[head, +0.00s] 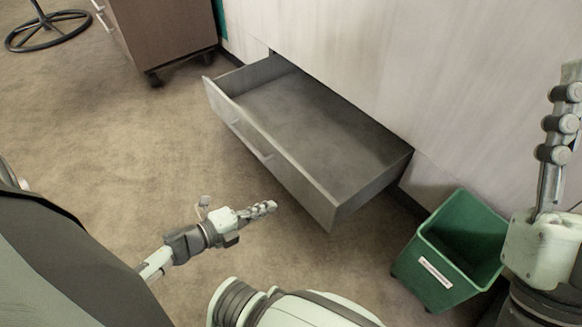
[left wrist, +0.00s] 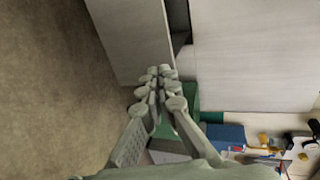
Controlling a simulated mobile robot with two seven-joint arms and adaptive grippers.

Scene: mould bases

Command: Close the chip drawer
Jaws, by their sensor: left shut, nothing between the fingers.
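A green bin (head: 425,270) with a white label stands right of the drawer, close to the cabinet (head: 330,40). A brown wheeled cabinet (head: 165,35) stands at the upper left. Carpet in front of the drawer is clear. The left wrist view shows a blue box (left wrist: 225,135) and small items.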

